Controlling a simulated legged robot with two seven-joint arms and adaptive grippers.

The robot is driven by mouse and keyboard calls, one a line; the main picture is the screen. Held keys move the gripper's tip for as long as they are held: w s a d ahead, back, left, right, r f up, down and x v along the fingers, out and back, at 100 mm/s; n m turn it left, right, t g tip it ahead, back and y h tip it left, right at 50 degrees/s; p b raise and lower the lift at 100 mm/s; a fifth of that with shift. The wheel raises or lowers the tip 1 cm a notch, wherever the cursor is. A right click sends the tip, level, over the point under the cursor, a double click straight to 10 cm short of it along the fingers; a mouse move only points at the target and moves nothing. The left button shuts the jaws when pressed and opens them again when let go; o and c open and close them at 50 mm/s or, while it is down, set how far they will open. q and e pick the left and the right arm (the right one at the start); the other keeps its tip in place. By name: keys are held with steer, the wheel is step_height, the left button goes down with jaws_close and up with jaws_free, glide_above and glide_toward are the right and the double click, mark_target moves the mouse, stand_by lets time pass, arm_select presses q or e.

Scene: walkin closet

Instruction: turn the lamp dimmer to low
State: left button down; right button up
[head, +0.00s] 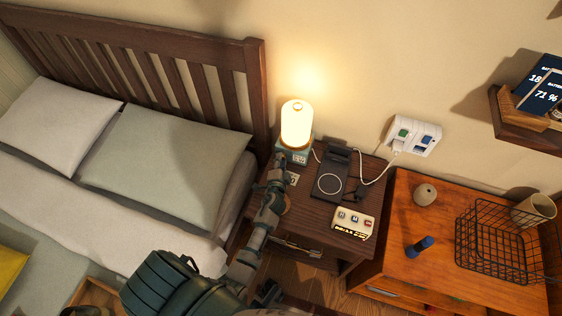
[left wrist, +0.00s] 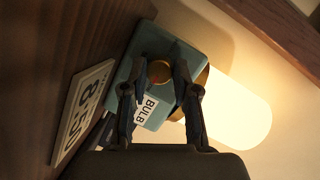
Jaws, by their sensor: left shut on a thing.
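The lit lamp has a glowing white shade (head: 297,123) on a teal box base (head: 298,156), standing on the dark nightstand (head: 318,212) against the wall. In the left wrist view its base (left wrist: 185,55) appears tilted, with a "BULB" label and a round brass dimmer knob (left wrist: 159,70) on the facing side. My left gripper (left wrist: 162,74) has its fingers on either side of the knob and is shut on it. In the head view this gripper (head: 280,168) reaches the front of the base, hiding the knob. The knob's setting cannot be read. My right gripper is not in view.
A small number card (left wrist: 82,112) stands close beside the gripper. A black charging stand (head: 331,182) and a box with several buttons (head: 354,222) are on the nightstand. A bed (head: 165,160) is at left. An orange cabinet (head: 400,255) with a wire basket (head: 497,243) is at right.

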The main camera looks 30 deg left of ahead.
arm_select(q)
steer(key=c, duration=1.3)
jaws_free()
steer(key=o, duration=0.4)
steer(key=shift+w, duration=0.1)
steer(key=shift+d, duration=0.1)
steer(key=shift+s+d, duration=0.1)
steer(key=shift+s, duration=0.3)
steer(key=v, duration=1.1)
steer(key=shift+d+r, duration=0.1)
